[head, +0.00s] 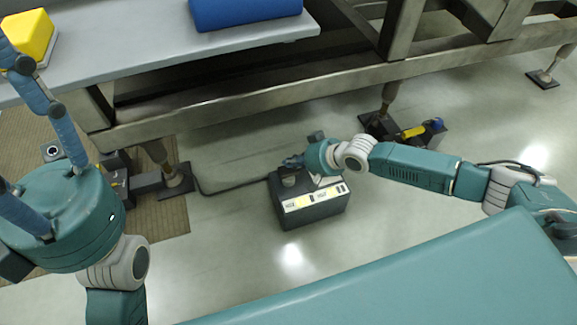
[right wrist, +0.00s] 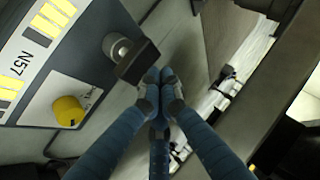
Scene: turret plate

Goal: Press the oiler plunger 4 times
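The oiler (head: 312,212) is a dark box on the floor with a white and yellow label on its front. In the right wrist view the box (right wrist: 62,92) shows a dark, flat-topped part on a round metal stem, which looks like the plunger (right wrist: 132,62), and a yellow knob (right wrist: 68,111). My right gripper (head: 292,162) is over the box's back edge. In the right wrist view its blue fingertips (right wrist: 158,82) are together and empty, close beside the plunger; contact cannot be told. My left gripper (head: 22,130) is at the left, its fingers spread, empty.
A metal-framed grey table (head: 130,52) stands behind, carrying a yellow block (head: 28,35) and a blue block (head: 245,10). A dark cable (head: 225,189) runs along the floor to the oiler. A brown mat (head: 165,218) lies at left. Floor around the oiler's front is clear.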

